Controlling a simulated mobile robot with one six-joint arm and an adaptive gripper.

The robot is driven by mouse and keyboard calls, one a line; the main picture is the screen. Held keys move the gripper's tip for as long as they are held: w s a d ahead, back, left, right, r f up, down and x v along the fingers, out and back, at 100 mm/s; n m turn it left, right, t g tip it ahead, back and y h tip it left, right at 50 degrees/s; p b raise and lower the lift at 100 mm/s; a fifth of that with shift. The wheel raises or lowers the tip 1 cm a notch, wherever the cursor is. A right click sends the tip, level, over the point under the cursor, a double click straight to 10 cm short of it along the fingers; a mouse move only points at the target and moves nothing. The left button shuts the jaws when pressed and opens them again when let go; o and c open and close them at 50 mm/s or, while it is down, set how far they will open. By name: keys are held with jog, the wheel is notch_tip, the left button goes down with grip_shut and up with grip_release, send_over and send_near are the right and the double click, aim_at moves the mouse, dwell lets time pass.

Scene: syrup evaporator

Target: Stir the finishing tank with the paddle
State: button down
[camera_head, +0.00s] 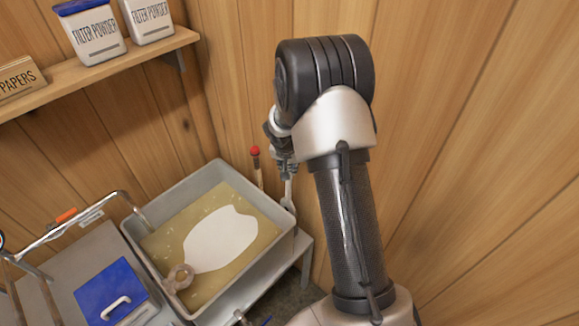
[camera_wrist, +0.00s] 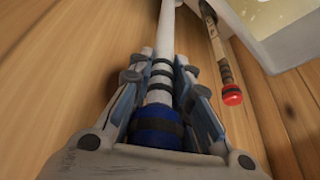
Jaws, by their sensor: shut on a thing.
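The finishing tank (camera_head: 137,232) is a grey rectangular pan of golden liquid with a large white patch on top. My gripper (camera_head: 287,165) is beside the tank's right back corner, near the wooden wall. In the wrist view my gripper (camera_wrist: 163,75) is shut on a pale-shafted tool (camera_wrist: 167,22) with black bands and a blue grip. Its working end is out of view, so I cannot tell whether it is the paddle. A wooden stick with a red end (camera_head: 256,165) stands at the tank's back edge; it also shows in the wrist view (camera_wrist: 232,93).
A metal spout pipe (camera_head: 85,222) reaches the tank's left side. A blue lid (camera_head: 105,290) with a white handle lies at lower left. A shelf (camera_head: 100,70) holds filter powder tubs (camera_head: 90,32). Wooden walls stand close behind and right of my arm.

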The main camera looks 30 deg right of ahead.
jog(key=shift+r+p, duration=2.35)
jog(key=shift+r, duration=2)
